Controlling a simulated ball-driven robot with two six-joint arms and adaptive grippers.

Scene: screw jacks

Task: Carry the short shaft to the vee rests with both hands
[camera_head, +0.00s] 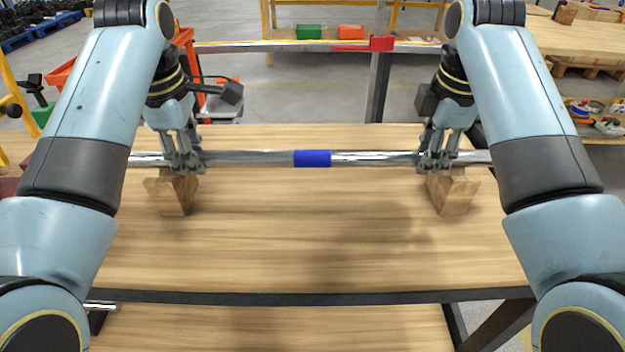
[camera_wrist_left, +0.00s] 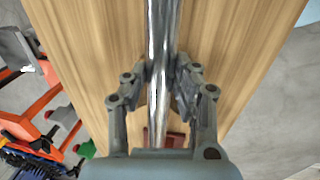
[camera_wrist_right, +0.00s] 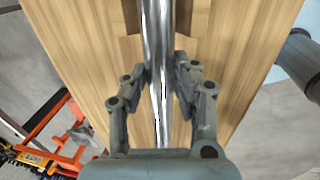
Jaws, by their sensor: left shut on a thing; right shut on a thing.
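The short shaft (camera_head: 250,158) is a shiny metal bar with a blue band at its middle, level across the head view. My left gripper (camera_head: 186,168) is shut on it near the left end; the shaft also shows between the fingers in the left wrist view (camera_wrist_left: 162,40). My right gripper (camera_head: 436,168) is shut on it near the right end; it also shows in the right wrist view (camera_wrist_right: 157,40). Two wooden vee rests, left (camera_head: 172,195) and right (camera_head: 453,193), appear just below and in front of the grippers. Whether the shaft touches them I cannot tell.
The wooden table top (camera_head: 310,240) is clear between and in front of the rests. Behind the table stands a frame with a long metal bar and a red block (camera_head: 381,44). Green (camera_head: 309,32) and orange (camera_head: 351,31) bins sit farther back.

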